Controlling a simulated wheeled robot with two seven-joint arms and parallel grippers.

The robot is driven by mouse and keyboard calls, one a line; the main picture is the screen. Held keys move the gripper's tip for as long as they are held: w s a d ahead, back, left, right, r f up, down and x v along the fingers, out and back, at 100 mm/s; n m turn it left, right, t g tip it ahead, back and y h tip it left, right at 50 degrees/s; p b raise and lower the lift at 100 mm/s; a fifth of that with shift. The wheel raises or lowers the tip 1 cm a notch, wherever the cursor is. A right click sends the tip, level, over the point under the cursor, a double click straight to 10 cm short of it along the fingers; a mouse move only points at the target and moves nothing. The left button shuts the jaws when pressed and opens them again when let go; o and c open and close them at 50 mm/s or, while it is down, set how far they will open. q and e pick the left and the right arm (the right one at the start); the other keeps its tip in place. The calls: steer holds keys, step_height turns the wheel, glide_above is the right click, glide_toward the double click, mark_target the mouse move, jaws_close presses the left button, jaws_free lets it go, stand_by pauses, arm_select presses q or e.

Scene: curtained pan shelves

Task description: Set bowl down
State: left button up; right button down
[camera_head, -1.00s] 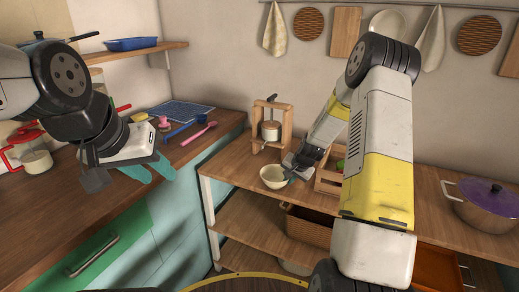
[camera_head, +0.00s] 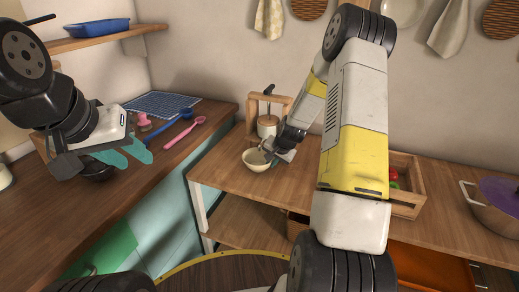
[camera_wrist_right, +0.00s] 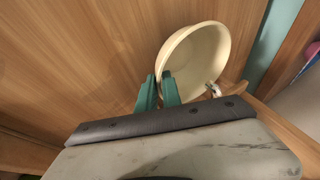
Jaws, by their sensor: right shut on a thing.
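A cream bowl (camera_head: 256,163) is at the left end of the wooden shelf top (camera_head: 228,178), in front of a wooden stand. My right gripper (camera_head: 271,154) is shut on the bowl's rim, at its right side in the head view. In the right wrist view the bowl (camera_wrist_right: 205,60) has its rim between the teal fingers (camera_wrist_right: 158,92), with wood behind it. I cannot tell whether the bowl's base touches the shelf top. My left gripper (camera_head: 124,156) is open and empty, its teal fingers apart, over the left counter.
The wooden stand with a jar (camera_head: 267,124) is close behind the bowl. A wooden crate (camera_head: 408,190) and a pot with a purple lid (camera_head: 497,205) stand to the right. A dark bowl (camera_head: 97,172), pink spoon (camera_head: 184,132) and blue ladle (camera_head: 170,130) lie on the left counter.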

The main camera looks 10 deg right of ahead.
steer(key=shift+r, duration=0.15)
steer(key=c, duration=2)
jaws_free()
steer(key=shift+f, duration=0.2)
steer(key=o, duration=0.5)
steer(key=s+a+r+n, duration=0.1)
steer(key=s+r, duration=0.4)
steer(key=r, duration=0.5)
steer(key=s+a+r+n, duration=0.1)
steer(key=s+r, duration=0.5)
steer(key=r, duration=0.3)
steer(key=s+a+r+n, duration=0.2)
steer(key=s+r, duration=0.2)
steer(key=s, duration=0.3)
steer(key=s+a+r+n, duration=0.2)
steer(key=s+r, duration=0.2)
steer(key=s, duration=0.4)
steer(key=s+a+r+n, duration=0.2)
steer(key=s+r, duration=0.3)
steer(key=s, duration=0.3)
steer(key=shift+y, duration=0.4)
